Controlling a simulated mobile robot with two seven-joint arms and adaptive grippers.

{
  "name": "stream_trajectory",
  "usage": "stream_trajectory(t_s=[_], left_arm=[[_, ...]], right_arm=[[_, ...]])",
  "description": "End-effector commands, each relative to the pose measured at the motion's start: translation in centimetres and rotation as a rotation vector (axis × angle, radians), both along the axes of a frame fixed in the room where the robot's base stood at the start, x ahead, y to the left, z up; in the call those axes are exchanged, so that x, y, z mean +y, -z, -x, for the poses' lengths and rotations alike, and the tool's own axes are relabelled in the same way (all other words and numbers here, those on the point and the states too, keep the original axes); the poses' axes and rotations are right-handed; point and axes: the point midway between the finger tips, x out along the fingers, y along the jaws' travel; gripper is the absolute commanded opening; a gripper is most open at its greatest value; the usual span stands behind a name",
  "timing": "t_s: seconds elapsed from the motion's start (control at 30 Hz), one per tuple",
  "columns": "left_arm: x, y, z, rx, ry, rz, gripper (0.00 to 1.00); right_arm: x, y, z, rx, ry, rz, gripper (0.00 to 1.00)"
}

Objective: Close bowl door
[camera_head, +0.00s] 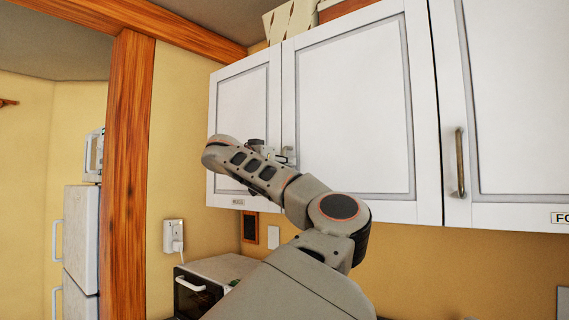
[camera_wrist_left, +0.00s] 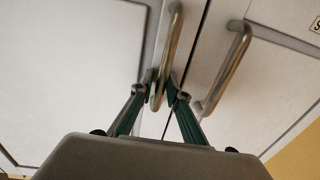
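The left wall-cabinet door (camera_head: 245,105) is white with a small label at its bottom whose text I cannot read. It looks nearly flush in the head view; I cannot tell whether a small gap remains at its edge. My left gripper (camera_head: 277,152) is at the seam between this door and the wider door beside it, partly hidden by my wrist. My right gripper is out of view.
Another door with a handle (camera_head: 459,162) is at the right. A small oven (camera_head: 200,285) stands below, and a wooden post (camera_head: 128,150) rises at left.

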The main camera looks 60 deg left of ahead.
Motion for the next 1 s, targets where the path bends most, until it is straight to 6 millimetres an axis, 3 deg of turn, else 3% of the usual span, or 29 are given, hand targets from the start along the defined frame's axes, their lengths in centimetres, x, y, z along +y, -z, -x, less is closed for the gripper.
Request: stream_trajectory(t_s=[0.23,0.7,1.0], left_arm=[[-0.4,0.0,1.1,0.000,-0.002,0.001,0.16],[-4.4,-0.1,8.8,-0.003,-0.001,0.001,0.16],[-5.4,0.0,10.7,0.000,0.000,0.000,0.16]], right_arm=[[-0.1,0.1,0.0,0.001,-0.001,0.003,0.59],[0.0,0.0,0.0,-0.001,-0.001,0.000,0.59],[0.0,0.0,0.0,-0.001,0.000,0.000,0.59]])
